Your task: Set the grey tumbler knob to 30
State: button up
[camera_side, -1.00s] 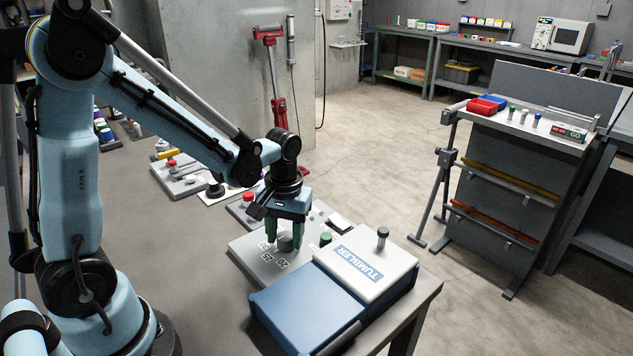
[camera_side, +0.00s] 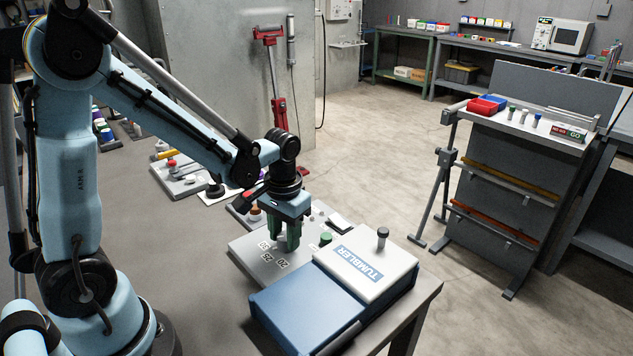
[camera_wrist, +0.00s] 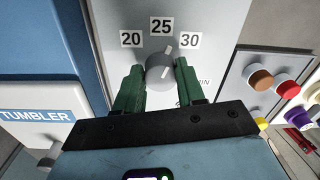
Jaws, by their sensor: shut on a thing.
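The grey tumbler knob (camera_wrist: 160,68) stands on a light grey panel (camera_wrist: 207,15) marked 20, 25 and 30. A white pointer line on the knob points up and slightly right, between the 25 (camera_wrist: 161,25) and the 30 (camera_wrist: 190,41). My gripper (camera_wrist: 160,80) is shut on the knob, with one green finger on each side. In the side view my gripper (camera_side: 287,240) is over the panel (camera_side: 250,255) and its fingers hide most of the knob.
A blue and white box labelled TUMBLER (camera_side: 310,300) stands right beside the panel, with a dark-topped post (camera_side: 382,236) on it. A green button (camera_side: 326,239) is near the fingers. A separate panel with brown, red, purple and yellow buttons (camera_wrist: 285,85) lies on the other side.

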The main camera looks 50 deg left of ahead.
aim_at(285, 238)
jog(key=m, duration=0.4)
jog(key=shift+a+m, duration=0.1)
jog(key=shift+m, duration=0.3)
dwell(0.4)
jog(key=o, duration=1)
jog(key=shift+o, duration=0.2)
jog(key=shift+r, duration=0.15)
notch_tip(285, 238, up, 12)
jog(key=shift+d, duration=0.25)
jog(key=shift+s, duration=0.1)
